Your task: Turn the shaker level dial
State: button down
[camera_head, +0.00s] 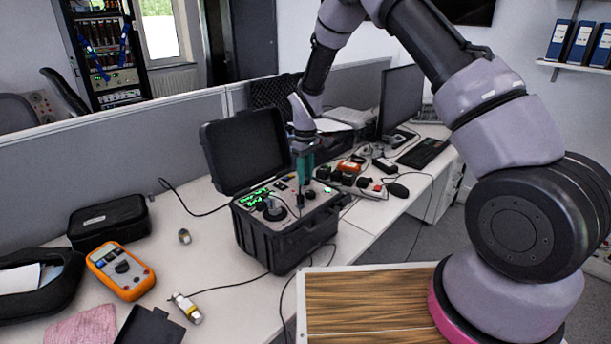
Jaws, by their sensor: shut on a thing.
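The shaker unit (262,232) is an open black case on the desk, its lid (243,148) raised at the back. Its top panel has a green lit display (252,197), a round black shaker mount (274,211) and small knobs. My gripper (300,200) points down at the right part of the panel. It is shut on a small dark thing there, most likely the level dial, which the fingers mostly hide. The fingertips are too small to see clearly.
A power strip (355,184), monitor (401,98) and keyboard (423,153) stand to the right. Cables run around the case.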

aim_at(306, 178)
jog(key=m, duration=1.2)
dwell(0.3)
jog(key=shift+m, duration=0.4)
jog(key=c, duration=0.8)
grip_release()
notch_tip(306, 178, up, 11)
jog(key=shift+f, duration=0.1)
